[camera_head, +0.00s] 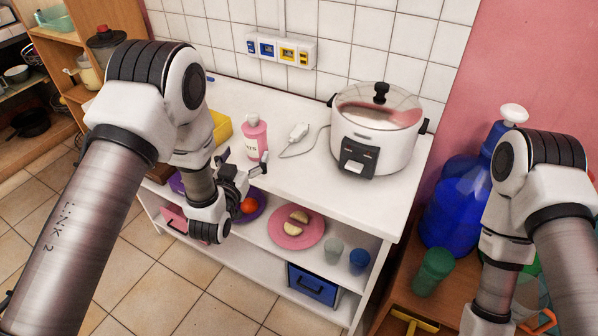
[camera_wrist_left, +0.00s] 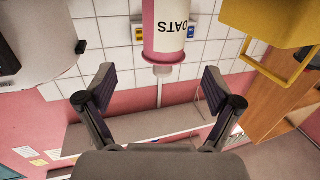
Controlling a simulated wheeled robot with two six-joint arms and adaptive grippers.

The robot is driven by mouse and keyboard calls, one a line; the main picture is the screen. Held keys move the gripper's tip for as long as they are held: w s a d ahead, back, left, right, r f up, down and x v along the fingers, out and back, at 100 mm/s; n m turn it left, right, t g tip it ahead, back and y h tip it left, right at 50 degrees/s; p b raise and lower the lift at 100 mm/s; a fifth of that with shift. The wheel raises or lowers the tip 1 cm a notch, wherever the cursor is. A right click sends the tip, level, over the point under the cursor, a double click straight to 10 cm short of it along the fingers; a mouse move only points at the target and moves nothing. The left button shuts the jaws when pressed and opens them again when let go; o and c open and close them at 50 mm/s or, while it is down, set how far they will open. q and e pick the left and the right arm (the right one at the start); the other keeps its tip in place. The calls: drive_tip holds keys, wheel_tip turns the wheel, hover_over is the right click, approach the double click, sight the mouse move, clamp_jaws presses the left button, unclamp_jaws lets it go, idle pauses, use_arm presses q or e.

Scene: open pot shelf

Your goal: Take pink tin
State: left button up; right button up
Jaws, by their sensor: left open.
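The pink tin (camera_head: 254,142) stands upright on the white counter, with a white label and a pale lid. In the left wrist view the pink tin (camera_wrist_left: 165,50) appears upside down, with "OATS" on its label, ahead of and between the fingers. My left gripper (camera_head: 243,165) is open and empty, just in front of the tin in the head view. Its spread fingers also show in the left wrist view (camera_wrist_left: 158,78), apart from the tin. My right arm shows at the right of the head view, but its gripper is out of sight.
A rice cooker (camera_head: 376,130) stands right of the tin, with a white plug (camera_head: 299,131) and cord between. A yellow box (camera_head: 221,127) is left of the tin.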

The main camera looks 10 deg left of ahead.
sight(251, 138)
use_arm(q)
drive_tip(key=shift+w+d+r+t, duration=0.2)
drive_tip(key=shift+w+r+t, duration=0.1)
drive_tip(key=shift+w, duration=0.05)
drive_tip(key=w, duration=0.1)
drive_tip(key=w+a, duration=0.1)
drive_tip(key=w, duration=0.1)
drive_tip(key=shift+w+f+p, duration=0.2)
drive_tip(key=shift+p, duration=0.15)
drive_tip(key=w, duration=0.1)
drive_tip(key=w+p, duration=0.1)
drive_tip(key=w+r, duration=0.1)
drive_tip(key=shift+w+d+p, duration=0.1)
drive_tip(key=shift+d+p, duration=0.25)
drive_tip(key=shift+d, duration=0.05)
drive_tip(key=shift+w+f, duration=0.2)
drive_tip(key=shift+w, duration=0.3)
drive_tip(key=shift+w+f, duration=0.15)
drive_tip(key=shift+w, duration=0.35)
drive_tip(key=shift+w+a+f, duration=0.15)
drive_tip(key=shift+f, duration=0.05)
drive_tip(key=shift+r, duration=0.15)
drive_tip(key=c, duration=1.4)
use_arm(e)
drive_tip(key=shift+w+a+r, duration=0.3)
drive_tip(key=shift+w+r, duration=0.2)
